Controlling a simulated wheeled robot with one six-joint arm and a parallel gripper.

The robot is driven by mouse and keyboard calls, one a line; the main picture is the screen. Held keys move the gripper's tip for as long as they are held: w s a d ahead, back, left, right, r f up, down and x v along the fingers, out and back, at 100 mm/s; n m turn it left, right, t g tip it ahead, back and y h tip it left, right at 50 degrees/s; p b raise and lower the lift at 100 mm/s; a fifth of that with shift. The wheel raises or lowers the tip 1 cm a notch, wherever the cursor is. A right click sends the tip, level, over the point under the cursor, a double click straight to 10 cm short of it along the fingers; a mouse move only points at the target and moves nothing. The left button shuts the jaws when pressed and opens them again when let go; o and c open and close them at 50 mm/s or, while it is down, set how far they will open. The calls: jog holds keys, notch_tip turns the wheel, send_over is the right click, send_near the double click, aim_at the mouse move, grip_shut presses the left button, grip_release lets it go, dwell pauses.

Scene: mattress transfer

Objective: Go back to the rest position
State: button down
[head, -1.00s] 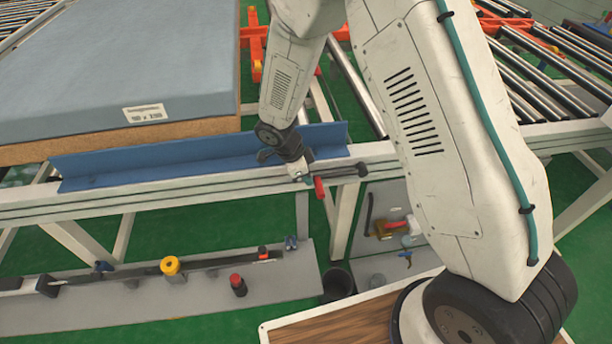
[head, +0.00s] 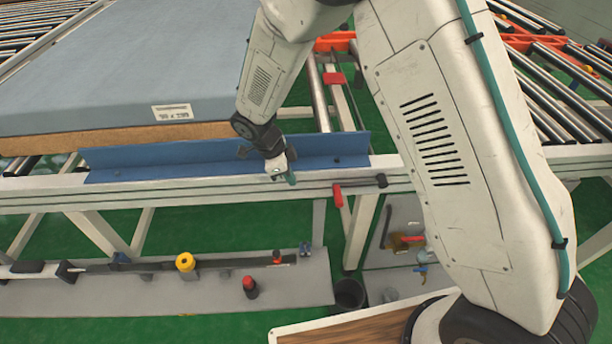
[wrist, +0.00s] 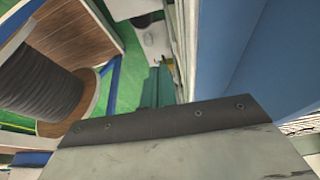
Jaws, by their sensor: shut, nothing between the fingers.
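My gripper (head: 289,179) is shut and empty, pointing down at the front rail of the conveyor frame, before the blue angled strip. Its teal fingers also show in the wrist view (wrist: 156,88). A red-handled lever (head: 337,195) on the front rail is just to the right of the gripper, apart from it. The grey-blue mattress (head: 170,70), with a white label on its near side, lies behind the blue strip (head: 200,158), to the left of my arm.
Metal rollers (head: 545,85) and an orange-red frame part (head: 545,42) are at the right and back. Below the rail, a grey shelf (head: 200,292) holds a yellow-topped item (head: 185,262) and a red-topped item (head: 250,286). A dark bucket (head: 350,294) stands beside it.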

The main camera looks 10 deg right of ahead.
jog(key=shift+a, duration=0.4)
jog(key=s+d+r+n+y, duration=0.1)
jog(key=s+d+r+n, duration=0.5)
jog(key=s+r, duration=0.4)
jog(key=s+d+r+n+t+y, duration=0.1)
jog(key=s+d+r+n, duration=0.6)
jog(key=s+r, duration=0.3)
jog(key=s+d+r+n+y, duration=0.2)
jog(key=s+d+r+n, duration=0.4)
jog(key=s+r, duration=0.4)
jog(key=shift+d+t, duration=0.4)
jog(key=shift+d, duration=0.05)
